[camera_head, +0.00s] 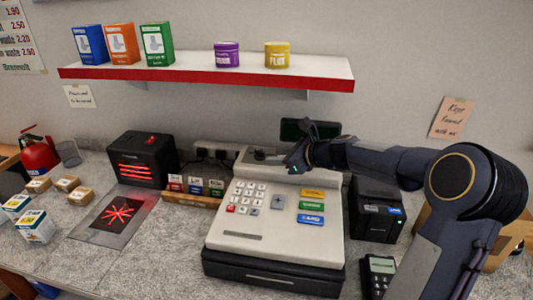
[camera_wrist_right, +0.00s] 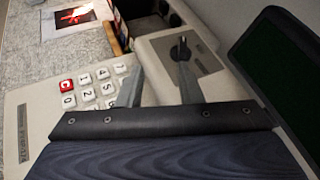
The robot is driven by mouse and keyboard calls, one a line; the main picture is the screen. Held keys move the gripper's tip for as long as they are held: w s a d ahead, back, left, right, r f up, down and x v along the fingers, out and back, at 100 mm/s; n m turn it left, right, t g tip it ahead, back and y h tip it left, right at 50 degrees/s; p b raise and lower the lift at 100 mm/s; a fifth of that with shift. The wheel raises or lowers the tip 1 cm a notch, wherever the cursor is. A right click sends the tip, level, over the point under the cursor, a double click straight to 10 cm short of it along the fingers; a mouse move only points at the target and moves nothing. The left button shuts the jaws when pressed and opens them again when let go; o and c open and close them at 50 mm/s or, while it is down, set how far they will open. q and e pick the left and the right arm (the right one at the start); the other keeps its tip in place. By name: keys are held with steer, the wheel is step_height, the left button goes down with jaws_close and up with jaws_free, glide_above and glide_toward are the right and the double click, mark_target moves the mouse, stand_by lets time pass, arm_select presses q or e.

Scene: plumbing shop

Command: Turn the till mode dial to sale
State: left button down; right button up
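The cream till (camera_head: 270,225) stands on the counter. Its mode dial, a small black knob (camera_head: 262,154), is at the upper left of its top panel. In the right wrist view the dial (camera_wrist_right: 182,48) stands on a grey plate, just beyond the fingertips; its mode labels cannot be read. My right gripper (camera_head: 296,160) reaches in from the right over the till's top, just right of the dial. In the wrist view my right gripper (camera_wrist_right: 158,80) is open, its fingers apart with nothing between them. My left gripper is not in view.
The till's dark display (camera_head: 310,130) rises behind my right gripper. A black printer (camera_head: 378,208) and a card terminal (camera_head: 379,272) stand on the right. A black box with red lights (camera_head: 142,160) is on the left. A red-edged shelf (camera_head: 200,78) hangs above.

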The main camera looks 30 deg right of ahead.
mark_target(264, 153)
steer(key=w+d+m, duration=0.1)
steer(key=w+d+f+m, duration=0.1)
steer(key=shift+d+t, duration=0.3)
steer(key=shift+t, duration=0.1)
steer(key=shift+m, duration=0.3)
steer(key=p+x, duration=0.2)
steer(key=x, duration=0.5)
steer(key=shift+w+f, duration=0.25)
steer(key=shift+w, duration=0.1)
steer(key=shift+c, duration=0.4)
jaws_close()
